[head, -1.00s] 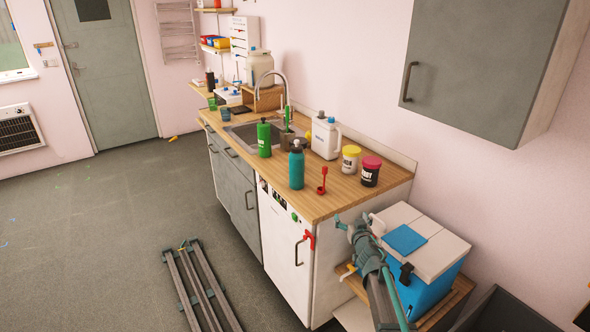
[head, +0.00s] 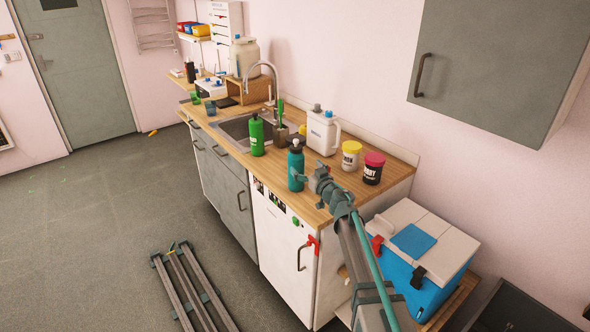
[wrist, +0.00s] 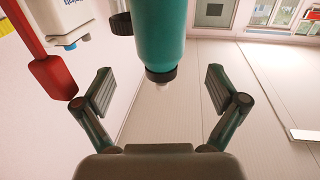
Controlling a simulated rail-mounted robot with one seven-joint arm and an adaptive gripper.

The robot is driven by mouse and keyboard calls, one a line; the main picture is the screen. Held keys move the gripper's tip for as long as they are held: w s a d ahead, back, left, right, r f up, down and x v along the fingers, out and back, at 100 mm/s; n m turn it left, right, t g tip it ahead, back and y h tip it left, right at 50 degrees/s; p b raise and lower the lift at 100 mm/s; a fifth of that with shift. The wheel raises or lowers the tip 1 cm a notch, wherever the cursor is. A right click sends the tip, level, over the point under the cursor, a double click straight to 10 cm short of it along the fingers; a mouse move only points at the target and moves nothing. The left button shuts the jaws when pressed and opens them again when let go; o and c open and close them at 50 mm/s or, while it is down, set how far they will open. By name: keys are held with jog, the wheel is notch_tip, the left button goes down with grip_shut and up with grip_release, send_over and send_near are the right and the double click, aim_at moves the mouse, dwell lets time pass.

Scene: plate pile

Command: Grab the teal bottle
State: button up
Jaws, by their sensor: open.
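In the wrist view the bottle (wrist: 158,38) enters from the top edge, cap downward in the picture, in line with the gap between the fingers. My gripper (head: 304,178) is at the bottle's right side in the head view, partly overlapping its lower part. In the wrist view my gripper (wrist: 160,90) is open, a finger spread to each side, with nothing gripped. I cannot tell whether a finger touches the bottle.
A red utensil (wrist: 52,72) shows left in the wrist view. A blue cooler (head: 420,290) is at lower right.

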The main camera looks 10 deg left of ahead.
aim_at(300, 160)
jog(key=p+x, duration=0.1)
jog(key=x, duration=0.6)
jog(key=shift+w+a+r, duration=0.1)
jog(key=shift+w, duration=0.05)
jog(key=c, duration=1.8)
jog(key=shift+r, duration=0.1)
